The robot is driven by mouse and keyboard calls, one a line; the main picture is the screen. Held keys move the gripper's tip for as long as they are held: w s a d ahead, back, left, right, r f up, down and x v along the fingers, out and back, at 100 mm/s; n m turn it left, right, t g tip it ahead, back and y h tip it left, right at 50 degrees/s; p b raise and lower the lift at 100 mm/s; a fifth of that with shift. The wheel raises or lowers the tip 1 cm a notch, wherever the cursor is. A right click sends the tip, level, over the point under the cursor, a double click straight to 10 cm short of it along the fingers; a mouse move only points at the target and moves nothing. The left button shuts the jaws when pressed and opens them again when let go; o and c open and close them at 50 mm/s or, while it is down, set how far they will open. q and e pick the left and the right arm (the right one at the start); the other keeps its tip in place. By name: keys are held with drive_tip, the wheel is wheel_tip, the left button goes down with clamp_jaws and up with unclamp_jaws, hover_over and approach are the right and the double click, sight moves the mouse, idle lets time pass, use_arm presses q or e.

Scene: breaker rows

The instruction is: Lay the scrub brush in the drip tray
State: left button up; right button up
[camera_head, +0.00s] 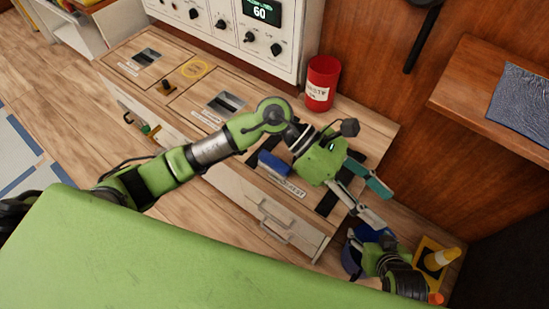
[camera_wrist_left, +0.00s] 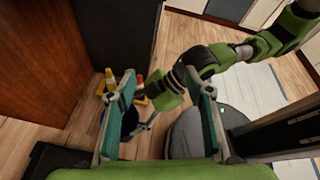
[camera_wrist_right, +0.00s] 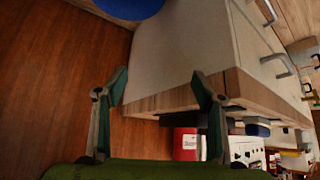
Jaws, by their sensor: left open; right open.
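A blue block-like thing (camera_head: 275,162), which may be the scrub brush, lies on the wooden counter beside my left gripper's body. It also shows in the right wrist view (camera_wrist_right: 257,130); its underside is unclear. Black strips (camera_head: 328,203) on the counter by a label may be the drip tray, largely hidden by my left gripper. My left gripper (camera_head: 377,203) is open and empty over the counter's right end; its spread fingers also show in the left wrist view (camera_wrist_left: 167,90). My right gripper (camera_wrist_right: 160,82) is open and empty, low beyond the counter's end.
A red waste can (camera_head: 322,84) stands at the counter's back, near a control panel (camera_head: 245,28). A blue bucket (camera_head: 352,257) and a yellow-and-white cone (camera_head: 441,259) stand on the floor near my right arm. A wooden shelf (camera_head: 470,85) juts out at right.

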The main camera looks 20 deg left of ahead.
use_arm(q)
drive_tip(key=w+a+f+m+t+y+p, duration=0.1)
drive_tip(key=w+a+f+m+y, duration=0.1)
drive_tip(key=w+a+f+y, duration=0.3)
use_arm(e)
drive_tip(key=s+d+f+g+h+p, duration=0.1)
drive_tip(key=s+d+f+g, duration=0.15)
drive_tip(key=s, duration=0.35)
drive_tip(key=s+d+f+g+p, duration=0.1)
drive_tip(key=s+f+g, duration=0.2)
drive_tip(key=s+f, duration=0.15)
use_arm(q)
drive_tip(key=m+t+y+b, duration=0.1)
drive_tip(key=m+t+y, duration=0.15)
drive_tip(key=y, duration=0.55)
hover_over(271, 158)
drive_tip(key=shift+n, duration=0.35)
drive_tip(key=f, duration=0.9)
drive_tip(key=shift+s+f, duration=0.25)
drive_tip(key=shift+f, duration=0.05)
drive_tip(key=f, duration=0.1)
drive_tip(key=f+b, duration=0.1)
drive_tip(key=f, duration=0.3)
drive_tip(key=shift+w+f, duration=0.25)
drive_tip(key=shift+f, duration=0.35)
use_arm(e)
wheel_tip(271, 158, up, 8)
drive_tip(key=t, duration=0.1)
drive_tip(key=shift+w+f, duration=0.25)
drive_tip(key=shift+a, duration=0.1)
